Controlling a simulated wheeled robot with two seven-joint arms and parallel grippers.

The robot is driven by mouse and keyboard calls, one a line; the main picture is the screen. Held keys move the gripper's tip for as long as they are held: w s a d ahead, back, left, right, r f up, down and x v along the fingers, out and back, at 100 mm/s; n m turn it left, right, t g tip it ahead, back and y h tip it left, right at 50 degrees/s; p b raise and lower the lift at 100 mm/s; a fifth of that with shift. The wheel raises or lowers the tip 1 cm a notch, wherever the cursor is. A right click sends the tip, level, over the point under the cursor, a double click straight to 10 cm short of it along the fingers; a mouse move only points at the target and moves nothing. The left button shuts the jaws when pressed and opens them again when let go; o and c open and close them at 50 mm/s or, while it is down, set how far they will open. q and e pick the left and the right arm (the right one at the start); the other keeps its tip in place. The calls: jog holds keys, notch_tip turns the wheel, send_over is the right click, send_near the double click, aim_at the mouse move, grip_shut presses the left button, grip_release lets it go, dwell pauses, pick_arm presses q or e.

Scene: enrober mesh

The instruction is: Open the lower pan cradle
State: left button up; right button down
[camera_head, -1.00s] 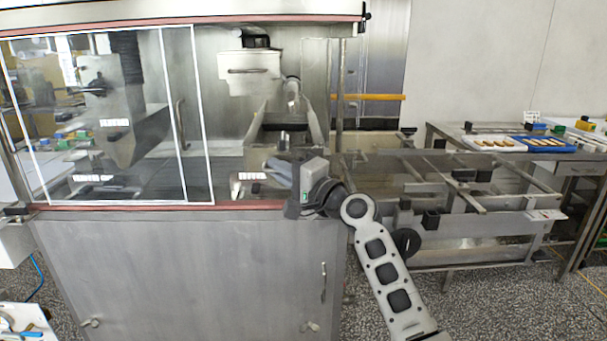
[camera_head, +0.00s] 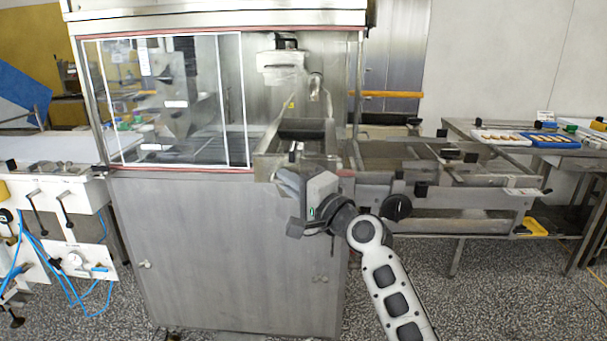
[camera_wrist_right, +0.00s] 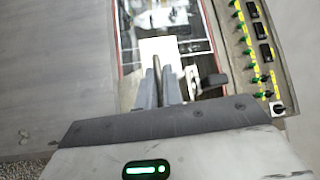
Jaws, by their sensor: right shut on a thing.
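The lower pan cradle (camera_head: 270,142), a grey metal trough with slanted sides, shows at the open right part of the machine front in the head view. Its front end reaches out past the red sill, just above my right gripper. My right gripper (camera_head: 299,178) is in front of the machine, pointing into it. In the right wrist view the gripper (camera_wrist_right: 163,80) has its fingers close together on a narrow bar-like part, which seems to be the cradle's handle. The gripper body hides that grip in the head view. My left gripper is out of view.
A sliding glass door (camera_head: 170,100) covers the machine's left front. A metal frame conveyor (camera_head: 440,165) stands to the right, close to my right arm. A side unit (camera_head: 60,190) with blue hoses stands left. The speckled floor in front is clear.

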jog(key=shift+s+f, duration=0.1)
jog(key=shift+f, duration=0.1)
jog(key=c, duration=1.8)
grip_release()
jog(key=shift+c, duration=0.2)
jog(key=b+v, duration=0.1)
jog(key=v, duration=1.5)
jog(key=shift+s+b, duration=0.2)
jog(key=shift+b, duration=0.15)
jog(key=s+d+f+n+g+h, duration=0.1)
jog(key=s+f+n+h, duration=0.2)
jog(key=f, duration=0.8)
jog(key=s+d+f+n+g+h, duration=0.1)
jog(key=s+d+f+h, duration=0.3)
jog(key=f, duration=0.6)
jog(key=s+f+n+g+h, duration=0.2)
jog(key=s+f+n, duration=0.5)
jog(key=s+f, duration=0.5)
jog(key=shift+s, duration=1.2)
